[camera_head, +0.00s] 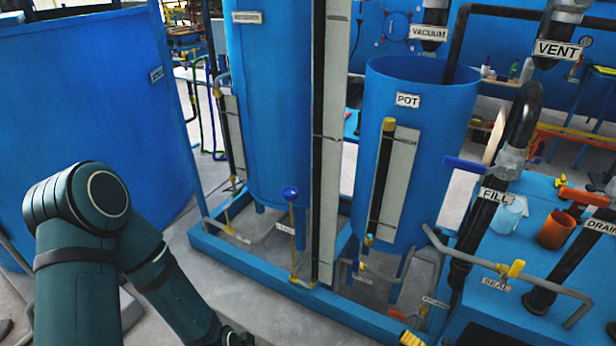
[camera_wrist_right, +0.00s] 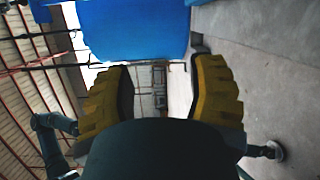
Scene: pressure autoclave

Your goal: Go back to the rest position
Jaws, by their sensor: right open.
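My right gripper (camera_wrist_right: 163,88) is open and empty in the wrist view, its two ribbed yellow fingers wide apart. Only a yellow ribbed fingertip of it (camera_head: 411,339) shows at the bottom edge of the head view, in front of the blue frame. My left arm (camera_head: 85,215) comes in from the left with its elbow raised and its forearm running down to the bottom edge. The left gripper is out of the picture below.
A blue tank labelled POT (camera_head: 430,90), a tall blue tank (camera_head: 270,100) and a large blue vessel (camera_head: 90,120) stand ahead. A blue base frame (camera_head: 270,285) edges the concrete floor.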

